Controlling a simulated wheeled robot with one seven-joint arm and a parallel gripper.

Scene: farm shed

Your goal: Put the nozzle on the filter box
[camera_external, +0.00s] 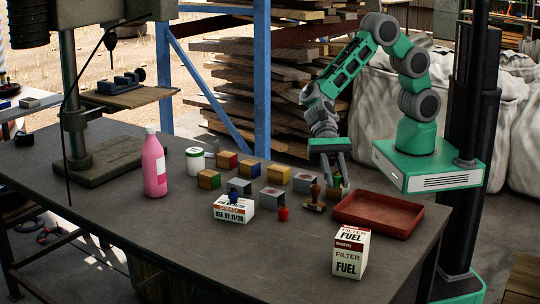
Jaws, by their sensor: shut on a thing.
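The filter box (350,253), white with a dark red top band and the words FUEL FILTER, stands upright near the table's front right. My gripper (334,182) points down just left of the red tray, behind the filter box and apart from it. It is shut on a small yellow and green thing (334,189), mostly hidden by the fingers. I cannot tell for sure whether this is the nozzle. A small red piece (283,213) stands on the table, and a small blue piece (235,197) shows at a white carton.
An empty red tray (397,229) lies at the right edge. Several coloured blocks (278,173), a white carton (234,211), a white jar (195,161) and a pink bottle (154,165) stand left. The front of the table (220,255) is clear.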

